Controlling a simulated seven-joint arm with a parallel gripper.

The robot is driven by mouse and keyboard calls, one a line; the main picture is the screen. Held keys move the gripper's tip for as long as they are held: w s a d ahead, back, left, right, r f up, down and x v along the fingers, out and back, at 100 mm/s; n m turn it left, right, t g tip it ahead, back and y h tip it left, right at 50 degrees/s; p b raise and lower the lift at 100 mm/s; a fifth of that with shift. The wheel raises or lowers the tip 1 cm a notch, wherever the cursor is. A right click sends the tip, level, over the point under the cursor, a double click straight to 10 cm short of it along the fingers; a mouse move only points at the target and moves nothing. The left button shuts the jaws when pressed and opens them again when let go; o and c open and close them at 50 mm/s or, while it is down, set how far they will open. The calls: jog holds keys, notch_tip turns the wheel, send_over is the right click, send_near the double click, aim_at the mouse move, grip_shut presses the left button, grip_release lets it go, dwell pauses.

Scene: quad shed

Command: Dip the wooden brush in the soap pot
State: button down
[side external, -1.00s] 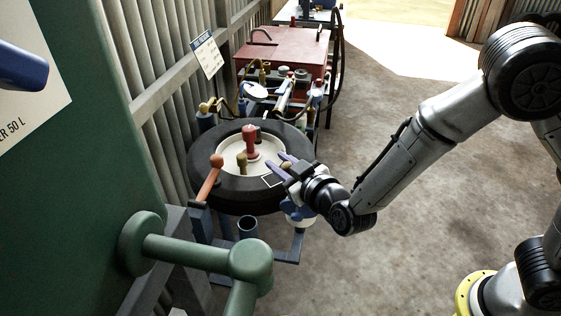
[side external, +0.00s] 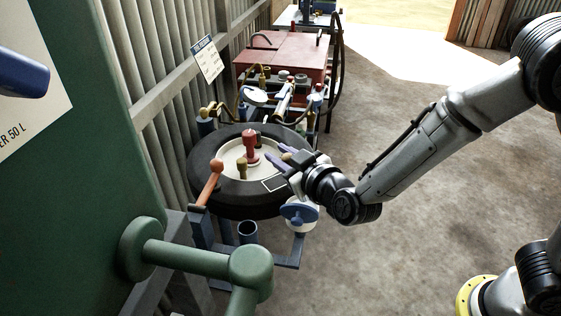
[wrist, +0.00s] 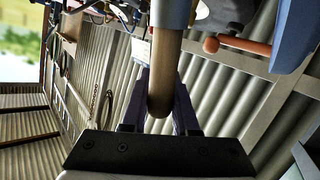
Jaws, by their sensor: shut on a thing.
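My gripper (side external: 282,158) is shut on the wooden brush, whose brown rounded handle (wrist: 165,75) stands between the purple fingers in the wrist view. A grey-blue collar (wrist: 171,12) joins the handle at the top edge of that view; the bristles are out of sight. In the side view only a small tan handle end (side external: 287,157) shows between the fingers. The gripper is in front of the tyre's right side. What looks like the soap pot, blue and white (side external: 301,213), sits below the gripper on a blue bracket. Its contents cannot be made out.
A black tyre (side external: 215,192) with a pale rim lies on a stand, with a red knob (side external: 250,142) at its middle. A red machine (side external: 285,50) stands behind.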

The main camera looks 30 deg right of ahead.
notch_tip(320, 180, up, 4)
jog(key=shift+f, duration=0.25)
dwell(0.5)
